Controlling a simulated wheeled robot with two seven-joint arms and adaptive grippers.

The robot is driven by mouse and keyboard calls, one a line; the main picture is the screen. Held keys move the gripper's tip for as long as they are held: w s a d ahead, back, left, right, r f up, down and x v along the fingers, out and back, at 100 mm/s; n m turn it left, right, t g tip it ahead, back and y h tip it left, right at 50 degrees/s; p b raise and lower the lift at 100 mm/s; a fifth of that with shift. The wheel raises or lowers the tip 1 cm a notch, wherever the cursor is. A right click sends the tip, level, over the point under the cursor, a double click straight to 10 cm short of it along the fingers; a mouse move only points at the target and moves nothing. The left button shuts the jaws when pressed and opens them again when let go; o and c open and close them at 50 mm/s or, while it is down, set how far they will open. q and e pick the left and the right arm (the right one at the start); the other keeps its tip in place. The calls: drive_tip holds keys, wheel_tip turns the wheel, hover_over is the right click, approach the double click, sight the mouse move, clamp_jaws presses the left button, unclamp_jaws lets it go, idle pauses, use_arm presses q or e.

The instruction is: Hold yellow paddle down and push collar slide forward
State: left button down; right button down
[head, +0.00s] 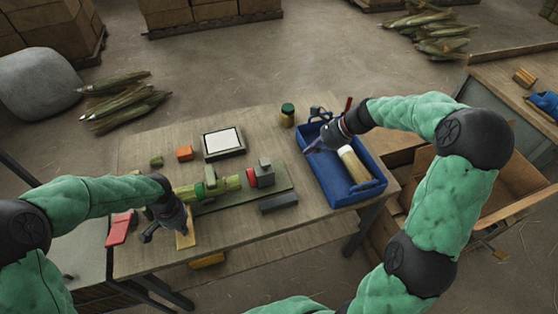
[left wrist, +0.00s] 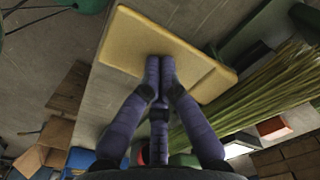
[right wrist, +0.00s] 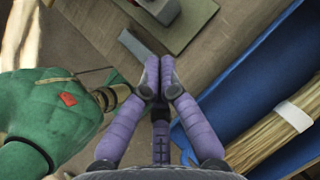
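The yellow paddle (head: 184,241) lies flat near the table's front edge. It fills the upper part of the left wrist view (left wrist: 150,45). My left gripper (head: 181,229) is over it, with fingertips together and nothing between them; they overlap the paddle, but I cannot tell whether they press on it. The likely collar slide, a grey and red block (head: 262,174), sits on the green board (head: 283,184) at the right end of the green stalk bundle (head: 212,188). My right gripper (head: 311,148) is shut and empty, above the left side of the blue tray, apart from the block.
The blue tray (head: 377,187) holds a pale bristle bundle (head: 355,164). A dark grey bar (head: 278,202) lies in front of the board. A jar (head: 287,115), a white-topped box (head: 222,142) and an orange block (head: 184,153) stand behind it. A red object (head: 120,228) is at left.

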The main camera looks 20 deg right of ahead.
use_arm(q)
drive_tip(key=shift+f, duration=0.1)
use_arm(e)
drive_tip(key=m, duration=0.1)
approach(261, 174)
wheel_tip(261, 174, down, 3)
drive_tip(key=w+d, duration=0.1)
drive_tip(key=w, duration=0.1)
drive_tip(key=shift+w+a+r, duration=0.15)
drive_tip(key=shift+w+r, duration=0.05)
drive_tip(key=shift+w, duration=0.2)
drive_tip(key=a, duration=0.6)
drive_tip(key=shift+a, duration=0.4)
use_arm(q)
drive_tip(key=shift+s, duration=0.1)
